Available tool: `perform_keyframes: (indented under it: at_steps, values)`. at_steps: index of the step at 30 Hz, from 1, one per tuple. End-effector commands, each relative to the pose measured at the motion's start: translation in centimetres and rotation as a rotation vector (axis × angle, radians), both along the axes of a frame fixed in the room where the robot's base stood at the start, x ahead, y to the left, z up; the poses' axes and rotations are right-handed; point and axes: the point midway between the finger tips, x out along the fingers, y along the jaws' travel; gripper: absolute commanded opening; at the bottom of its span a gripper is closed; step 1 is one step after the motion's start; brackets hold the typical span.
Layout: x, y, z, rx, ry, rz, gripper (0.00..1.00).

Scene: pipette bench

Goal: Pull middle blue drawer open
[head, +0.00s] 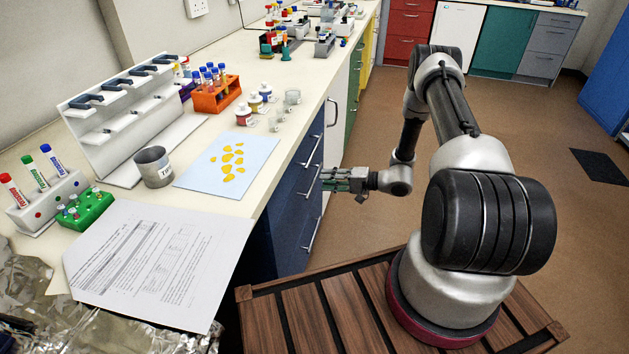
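The blue drawer unit (278,236) stands under the bench edge, its fronts seen at a steep angle. Its silver bar handles sit one above another. The middle blue drawer (298,191) looks closed, flush with the drawers above and below. Its handle (311,183) is a slanted silver bar. My gripper (323,179) reaches in from the right, roughly level, with its fingertips at or very near this handle. Whether the fingers touch or enclose the bar cannot be told, nor how far apart they are.
The white bench top holds a paper sheet (160,262), a metal cup (153,167), a pipette stand (125,125) and an orange tube rack (216,95). The brown floor (545,175) beyond my arm is mostly open. Red, green and grey cabinets stand at the back.

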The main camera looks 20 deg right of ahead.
Motion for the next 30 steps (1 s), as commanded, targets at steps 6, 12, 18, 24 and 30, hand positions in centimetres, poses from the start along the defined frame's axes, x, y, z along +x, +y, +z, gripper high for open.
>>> perform_keyframes:
  at_steps: [6, 12, 18, 24, 30]
  values:
    - [1.9, 3.1, -0.8, 0.000, 0.002, 0.003, 0.32]
    - [2.7, 4.3, -1.0, 0.000, 0.003, 0.002, 0.32]
    - [2.8, 4.4, -1.0, 0.001, 0.003, 0.000, 0.32]
    - [2.7, 4.4, -1.0, 0.001, 0.003, 0.000, 0.05]
    - [2.7, 4.4, -1.0, 0.000, 0.004, 0.001, 0.00]
